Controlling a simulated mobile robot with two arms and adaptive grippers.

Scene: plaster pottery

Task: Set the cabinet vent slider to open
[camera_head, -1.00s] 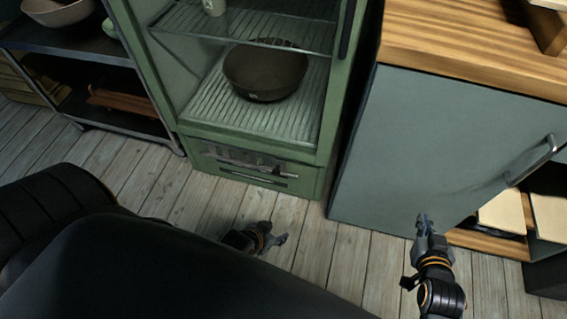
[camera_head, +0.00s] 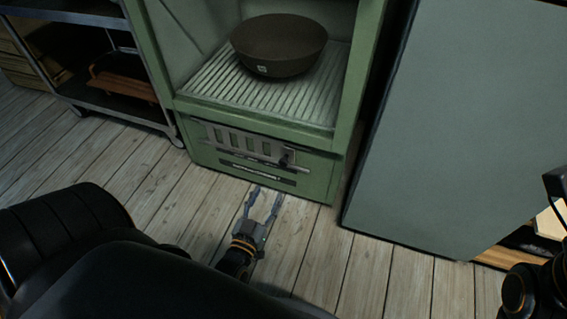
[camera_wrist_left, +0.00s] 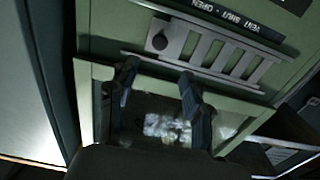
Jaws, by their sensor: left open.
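The vent slider is a grey slotted plate (camera_head: 240,142) low on the front of the green cabinet. Its dark knob (camera_head: 287,156) is at the plate's right end. In the left wrist view, which is turned over, the plate (camera_wrist_left: 222,58) has the knob (camera_wrist_left: 159,42) at its left end. A dark label (camera_wrist_left: 237,20) there reads "VENT SHUT" and "OPEN". My left gripper (camera_head: 267,192) is open and empty, below and in front of the plate, apart from the knob. Its fingers (camera_wrist_left: 158,80) point toward the knob side. My right gripper's fingers are out of view.
A brown bowl (camera_head: 278,45) stands on the ribbed shelf of the green cabinet (camera_head: 345,110). A metal trolley (camera_head: 120,115) is at the left and a grey-green cabinet (camera_head: 455,120) at the right. Plank floor (camera_head: 160,190) lies free in front.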

